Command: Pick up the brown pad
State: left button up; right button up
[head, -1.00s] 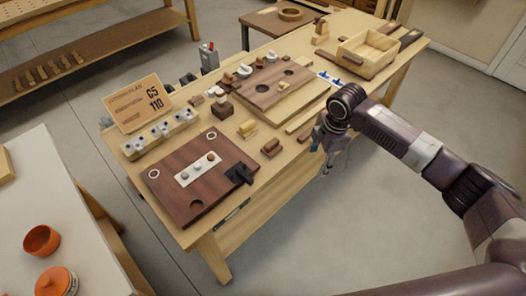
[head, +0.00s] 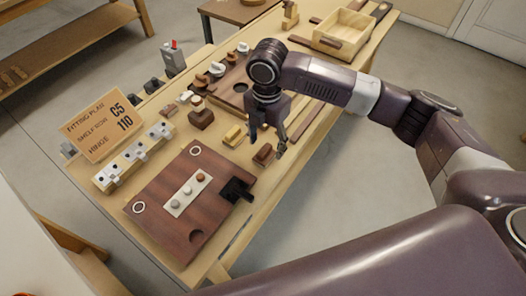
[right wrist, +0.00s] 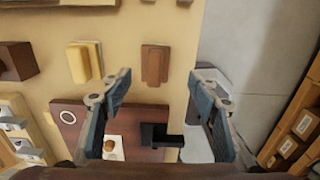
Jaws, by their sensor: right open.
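The brown pad (head: 263,155) is a small reddish-brown block lying on the bench near its front edge. In the right wrist view the brown pad (right wrist: 155,65) lies flat, ahead of the gap between the fingers. My right gripper (head: 267,148) is open and empty, above and close by the pad, partly overlapping it in the head view. Its blue-grey fingers also show in the right wrist view (right wrist: 159,85), apart from the pad. My left gripper is not in view.
A yellow block (head: 234,135) lies just left of the pad, and a dark brown block (head: 201,119) stands beyond it. A dark wooden board (head: 170,222) with a black bracket (head: 237,190) is nearby. An open wooden box (head: 343,33) stands at the far end.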

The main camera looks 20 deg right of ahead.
aim_at(264, 149)
jog(key=f, duration=0.3)
jog(key=w+f, duration=0.1)
jog(key=f, duration=0.1)
jog(key=shift+a+p, duration=0.15)
jog(key=shift+p, duration=0.2)
jog(key=shift+f, duration=0.1)
jog(key=shift+s, duration=0.1)
jog(key=c, duration=1.2)
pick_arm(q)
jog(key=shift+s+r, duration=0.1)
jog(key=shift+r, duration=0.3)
pick_arm(e)
jog(key=shift+c, duration=0.2)
